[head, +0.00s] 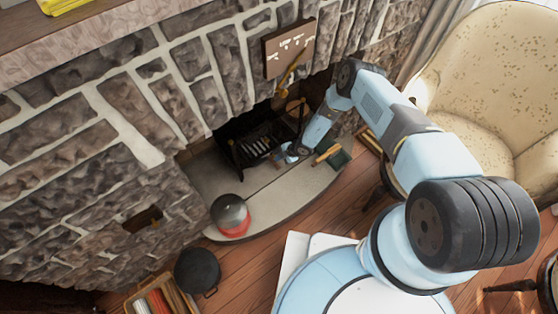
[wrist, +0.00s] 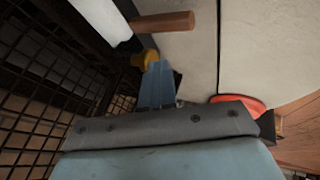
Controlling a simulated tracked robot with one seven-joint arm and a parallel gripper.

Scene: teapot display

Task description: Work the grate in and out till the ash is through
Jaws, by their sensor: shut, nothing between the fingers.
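The black grate (head: 262,143) sits in the dark fireplace opening in the head view, with pale bars or pieces inside it. My gripper (head: 291,153) is low over the hearth at its right side. In the wrist view my gripper (wrist: 158,68) is shut and empty. Its tips are close to a small yellow-brown knob (wrist: 145,58); I cannot tell whether they touch. A wooden handle (wrist: 165,22) lies beyond, and I cannot tell what it belongs to. Dark mesh (wrist: 40,110) fills the left of the wrist view. No ash can be made out.
A grey and red round vessel (head: 231,217) stands on the pale hearth slab (head: 275,190). A wooden-handled tool and a dark green item (head: 339,159) lie right of my gripper. A black pot (head: 197,270) is on the floor; an armchair (head: 490,90) stands at right.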

